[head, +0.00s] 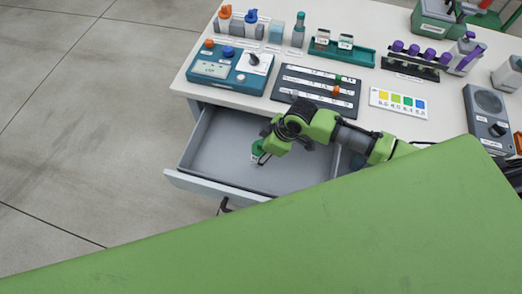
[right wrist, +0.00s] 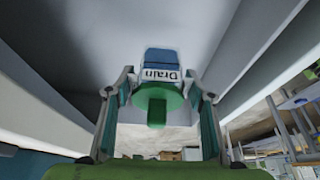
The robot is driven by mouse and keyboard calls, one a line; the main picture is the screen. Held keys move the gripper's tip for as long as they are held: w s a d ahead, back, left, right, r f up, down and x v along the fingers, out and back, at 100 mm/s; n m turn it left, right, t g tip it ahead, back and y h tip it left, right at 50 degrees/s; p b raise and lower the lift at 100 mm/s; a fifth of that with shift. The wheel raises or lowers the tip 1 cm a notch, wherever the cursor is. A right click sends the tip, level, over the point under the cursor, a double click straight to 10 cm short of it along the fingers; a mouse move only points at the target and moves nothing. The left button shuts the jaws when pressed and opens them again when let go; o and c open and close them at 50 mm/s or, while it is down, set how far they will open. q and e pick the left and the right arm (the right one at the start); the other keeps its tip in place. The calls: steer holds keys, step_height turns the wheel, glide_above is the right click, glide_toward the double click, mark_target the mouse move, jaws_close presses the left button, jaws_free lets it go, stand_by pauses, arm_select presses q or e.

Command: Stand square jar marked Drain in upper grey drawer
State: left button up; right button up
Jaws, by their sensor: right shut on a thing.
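The square jar marked Drain (right wrist: 162,58) shows in the right wrist view with a blue body, a white label and a green cap. My right gripper (right wrist: 158,92) is shut on it, one finger on each side of the cap. In the head view the gripper (head: 261,153) reaches down into the open grey drawer (head: 203,155), and a bit of the jar's green top and white label (head: 255,157) shows below it. The jar looks upright, but I cannot tell whether its base touches the drawer floor. My left gripper is not in view.
The drawer floor around the jar looks clear. Above it, the white bench (head: 190,88) carries a blue instrument (head: 228,70), a dark labelled board (head: 316,95), a colour chart (head: 398,103) and a green tray (head: 345,55). A green surface (head: 330,240) covers the lower foreground.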

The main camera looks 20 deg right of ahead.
step_height(320, 180, down, 4)
steer(key=b, duration=0.4)
steer(key=shift+f, duration=0.2)
steer(key=shift+f+b, duration=0.5)
steer(key=shift+f, duration=0.55)
steer(key=o, duration=1.2)
steer(key=shift+o, duration=0.2)
step_height(320, 180, up, 9)
steer(key=p, duration=0.9)
steer(key=shift+r+p, duration=0.1)
steer(key=shift+p, duration=0.2)
